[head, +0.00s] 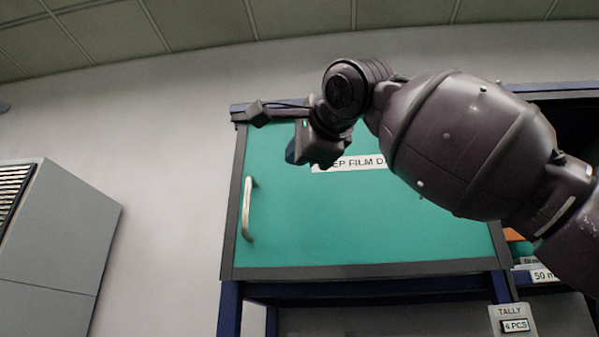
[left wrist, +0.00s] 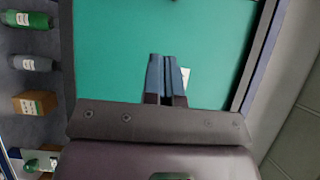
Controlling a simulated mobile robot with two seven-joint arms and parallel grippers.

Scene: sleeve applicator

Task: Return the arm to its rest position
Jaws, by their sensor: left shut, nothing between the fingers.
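My left gripper (head: 298,152) is in front of the upper part of a teal door panel (head: 340,220) in the head view. Its dark arm comes in from the right of that view and covers the panel's upper right. In the left wrist view the gripper's two blue fingers (left wrist: 168,72) lie together, shut and empty, over the teal panel (left wrist: 115,45). I cannot tell how far the fingertips are from the panel. My right gripper is in neither view.
The panel has a pale handle (head: 249,208) on its left and a partly hidden white label (head: 338,165). A grey cabinet (head: 60,245) stands at left. A tally sign (head: 513,318) is at lower right. The left wrist view shows shelved bottles (left wrist: 30,63) and a box (left wrist: 36,104).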

